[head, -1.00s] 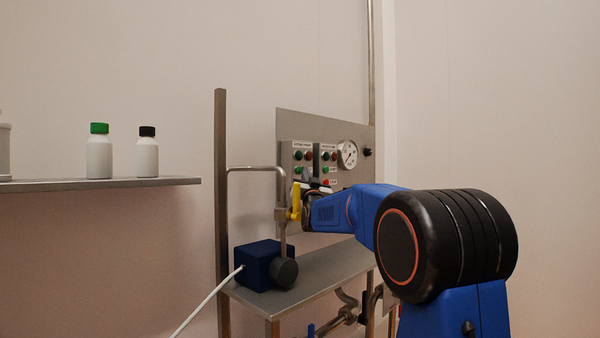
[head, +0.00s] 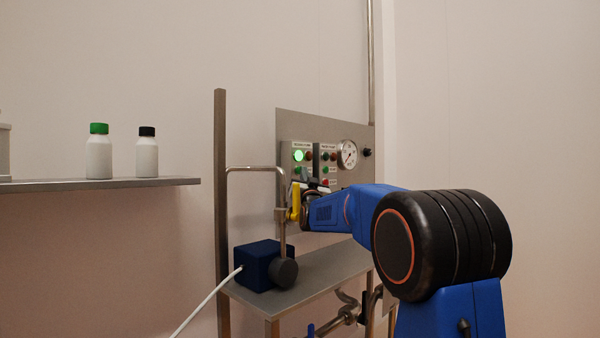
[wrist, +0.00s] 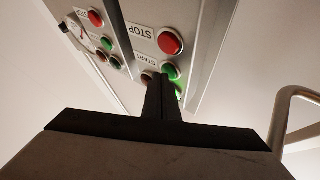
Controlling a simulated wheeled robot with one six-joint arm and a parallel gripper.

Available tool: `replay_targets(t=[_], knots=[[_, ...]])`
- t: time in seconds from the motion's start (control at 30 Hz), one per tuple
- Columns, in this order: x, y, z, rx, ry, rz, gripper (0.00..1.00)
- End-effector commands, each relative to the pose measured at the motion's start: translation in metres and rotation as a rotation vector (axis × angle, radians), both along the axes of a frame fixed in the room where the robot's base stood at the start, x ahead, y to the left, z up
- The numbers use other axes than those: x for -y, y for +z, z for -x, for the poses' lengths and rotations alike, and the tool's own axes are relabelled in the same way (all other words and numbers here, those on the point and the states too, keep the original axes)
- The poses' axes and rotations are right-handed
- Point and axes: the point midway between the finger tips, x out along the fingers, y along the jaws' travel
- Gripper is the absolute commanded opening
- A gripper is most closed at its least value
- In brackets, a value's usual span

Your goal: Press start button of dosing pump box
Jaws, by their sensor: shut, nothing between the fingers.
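Two control boxes sit side by side on the steel panel in the head view; their labels are too small to read surely. The left box (head: 288,158) has a lit green lamp (head: 298,156) and a dark red-brown lamp beside it. In the wrist view, upside down, its red STOP button (wrist: 170,42) and green START button (wrist: 170,71) show. My gripper (wrist: 162,80) is shut and empty, its fingertips right by the START button and partly in front of the lamps. Whether the tips touch the button cannot be told.
A yellow-handled valve (head: 295,200) on a bent pipe stands close left of my gripper. The second control box (head: 326,158) and a pressure gauge (head: 348,154) are to the right. A dark blue box (head: 258,262) sits on the steel shelf (head: 325,275) below. Bottles stand far left.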

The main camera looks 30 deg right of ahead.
Motion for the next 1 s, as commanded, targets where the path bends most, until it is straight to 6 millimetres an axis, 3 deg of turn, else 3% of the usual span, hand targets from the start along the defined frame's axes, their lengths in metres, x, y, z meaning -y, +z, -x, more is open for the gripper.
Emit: replay_targets(t=[0.47,1.0], knots=[[-0.002,0.0,-0.002,-0.001,0.002,0.0,0.0],[0.002,-0.001,0.013,0.0,0.002,0.001,0.0]])
